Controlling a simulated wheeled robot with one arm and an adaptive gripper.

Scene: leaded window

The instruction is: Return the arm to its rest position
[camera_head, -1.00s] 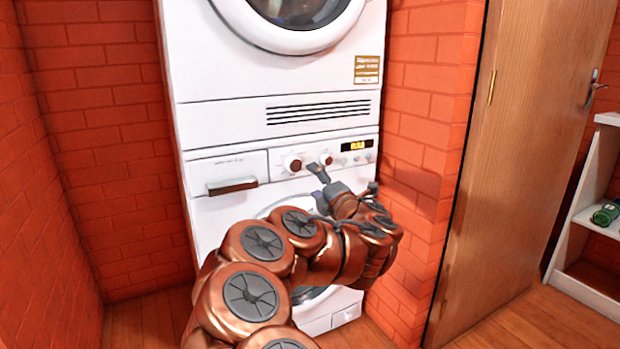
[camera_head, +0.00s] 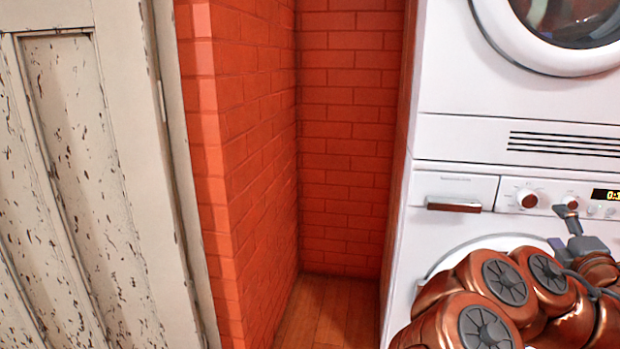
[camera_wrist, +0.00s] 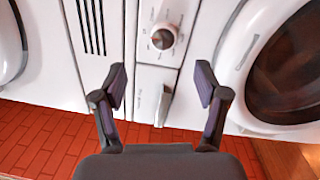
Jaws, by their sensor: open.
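My gripper (camera_wrist: 161,84) is open and empty in the wrist view, its two dark fingers spread apart. It faces the front of the lower white machine (camera_wrist: 147,50), with a round knob (camera_wrist: 163,37) and a drawer handle (camera_wrist: 162,106) between and beyond the fingers. In the head view, the gripper (camera_head: 570,225) is at the right, in front of the control panel below the knobs. My copper arm is bent across the lower right and hides part of the lower machine's round door. Whether the fingers touch the panel cannot be told.
An upper white machine (camera_head: 470,105) is stacked on the lower one. A red brick wall (camera_head: 350,130) forms a narrow recess left of the machines, with bare wooden floor (camera_head: 330,312). A worn, paint-chipped door (camera_head: 90,180) stands at the far left.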

